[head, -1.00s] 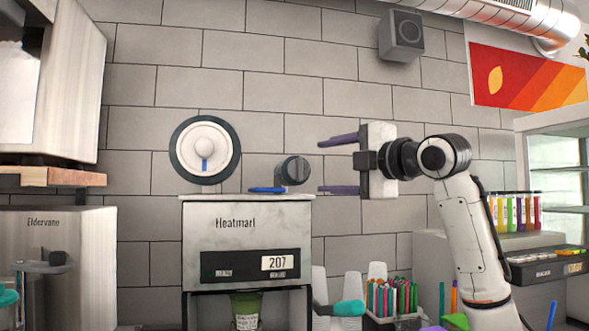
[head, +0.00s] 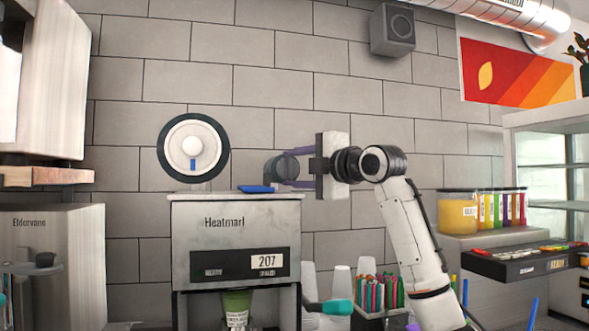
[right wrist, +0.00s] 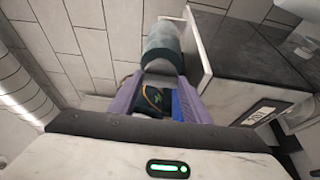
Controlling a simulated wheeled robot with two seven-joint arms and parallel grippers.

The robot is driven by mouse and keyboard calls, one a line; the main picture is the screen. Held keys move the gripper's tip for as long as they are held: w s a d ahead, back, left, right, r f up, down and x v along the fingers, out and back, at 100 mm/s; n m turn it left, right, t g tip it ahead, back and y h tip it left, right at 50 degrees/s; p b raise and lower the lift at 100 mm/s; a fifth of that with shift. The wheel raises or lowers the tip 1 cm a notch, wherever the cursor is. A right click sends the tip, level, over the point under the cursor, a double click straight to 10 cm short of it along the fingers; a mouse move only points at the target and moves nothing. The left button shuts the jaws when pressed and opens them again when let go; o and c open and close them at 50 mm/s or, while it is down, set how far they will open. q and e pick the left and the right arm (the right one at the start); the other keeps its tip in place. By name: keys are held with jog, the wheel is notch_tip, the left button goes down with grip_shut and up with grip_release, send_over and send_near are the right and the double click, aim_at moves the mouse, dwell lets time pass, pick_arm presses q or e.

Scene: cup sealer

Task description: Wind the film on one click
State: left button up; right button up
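The sealer, marked Heatmarl (head: 235,213), stands in the middle of the head view. A round white roll (head: 210,150) with a dark rim and a blue mark sits above its top at the left. A grey cylindrical knob (head: 272,168) is to its right; it also shows in the right wrist view (right wrist: 163,48). My right gripper (head: 287,168) comes from the right with its purple fingers at the knob's upper and lower sides. In the right wrist view my right gripper (right wrist: 163,77) has its fingertips against the knob's sides. My left gripper is out of view.
A blue piece (head: 256,189) lies on the sealer's top below the knob. A green cup (head: 236,305) sits in the sealer's lower bay. A pen holder (head: 380,312) and white cups (head: 342,280) stand to the right. The Eldervane machine (head: 60,230) is at the left.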

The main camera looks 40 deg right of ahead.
jog(key=c, duration=0.4)
jog(key=shift+m, duration=0.3)
